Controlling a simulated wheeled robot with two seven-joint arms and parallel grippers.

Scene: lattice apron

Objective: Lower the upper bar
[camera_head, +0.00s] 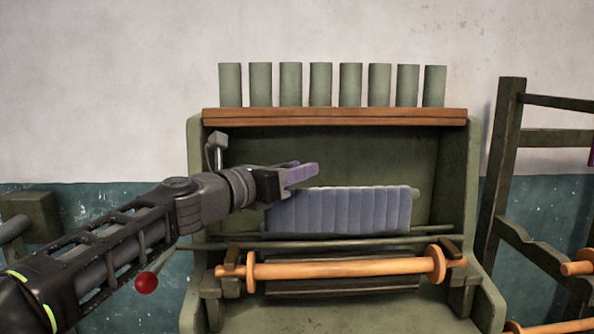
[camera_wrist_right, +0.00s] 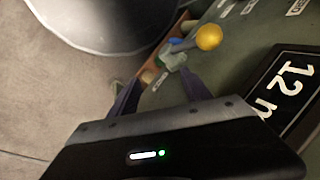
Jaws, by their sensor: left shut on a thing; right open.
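The upper bar (camera_head: 416,192) is a green rod whose right end shows beside the top of a lavender slatted apron (camera_head: 340,211). My left gripper (camera_head: 303,174) reaches in from the left, its lavender fingers at the apron's upper left. It is shut, apparently on the bar's left part, but the hand hides the grip. A thinner dark rod (camera_head: 340,243) crosses below the apron. My right gripper (camera_wrist_right: 160,92) is open in the right wrist view and holds nothing; it is out of the head view.
An orange wooden roller (camera_head: 340,268) lies across the machine's front. Several green cylinders (camera_head: 321,85) stand on the wooden top rail (camera_head: 335,117). A red knob (camera_head: 146,283) is at lower left. In the wrist view, a yellow knob (camera_wrist_right: 208,37) and black sign (camera_wrist_right: 285,90) are close by.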

